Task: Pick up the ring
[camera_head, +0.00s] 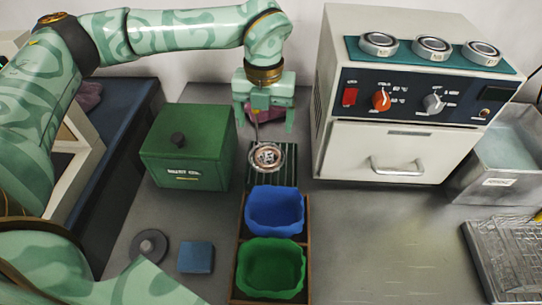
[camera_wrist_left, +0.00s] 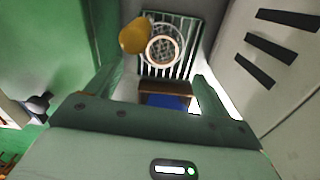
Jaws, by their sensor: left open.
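A metal ring (camera_head: 267,157) with a lighter, detailed centre lies on a dark, striped rack (camera_head: 257,179) behind the blue bin. In the left wrist view the ring (camera_wrist_left: 165,48) lies on the striped rack (camera_wrist_left: 186,68), ahead of the fingers. A yellow-orange rounded object (camera_wrist_left: 134,36) stands close beside the ring there and seems to overlap its left edge. My left gripper (camera_head: 265,121) is open and empty, pointing down above and behind the ring, apart from it. My right gripper is not in view.
A green box (camera_head: 187,150) stands left of the rack and a white oven (camera_head: 345,140) right. A blue bin (camera_head: 275,211) and green bin (camera_head: 270,269) stand in front. A blue block (camera_head: 196,257) and grey disc (camera_head: 149,246) lie left.

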